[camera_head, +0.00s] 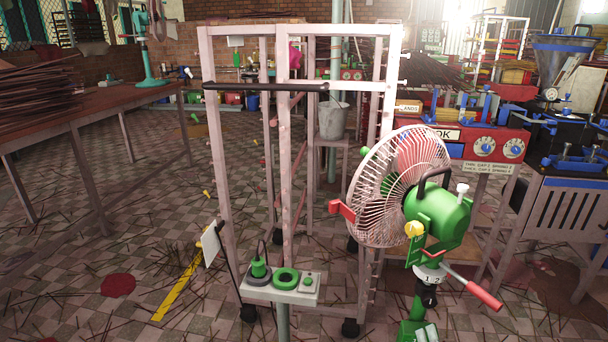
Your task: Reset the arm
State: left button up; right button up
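Neither of my arms nor grippers shows in the head view. No part of my own body is clearly visible. The task names no other object.
A pinkish wheeled frame (286,180) with a black push bar (265,87) stands at the centre. A small control panel (279,288) and a green fan (438,215) with a red-handled lever (484,292) stand in front. A table (95,104) is left, machines (480,142) right. Sticks litter the tiled floor.

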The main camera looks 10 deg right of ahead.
jog(key=s+a+f+n+g+y, duration=0.2)
jog(key=a+f+n+g+y, duration=0.25)
jog(key=f, duration=0.55)
jog(key=s+a+f+n+g, duration=0.3)
jog(key=s+f+n+g, duration=0.1)
jog(key=s+f, duration=0.65)
jog(key=s+a+f+n+g, duration=0.3)
jog(key=s+f+n+g, duration=0.1)
jog(key=s+f, duration=0.65)
pick_arm(q)
jog(key=s+r+g+p, duration=0.1)
jog(key=s+r+p, duration=0.5)
jog(key=r+p, duration=0.4)
jog(key=s+a+r+g+p, duration=0.1)
jog(key=s+r+p, duration=0.6)
jog(key=p, duration=0.9)
notch_tip(320, 180, up, 4)
jog(key=shift+a+f+m+g, duration=0.25)
jog(key=shift+m+g, duration=0.05)
jog(key=shift+m, duration=0.1)
pick_arm(e)
jog(key=s+r+g, duration=0.1)
jog(key=s+r, duration=0.7)
jog(key=r, duration=0.2)
jog(key=s+r+n+g, duration=0.1)
jog(key=s+r+g, duration=0.1)
jog(key=s+r, duration=0.6)
notch_tip(320, 180, up, 2)
jog(key=shift+r, duration=0.15)
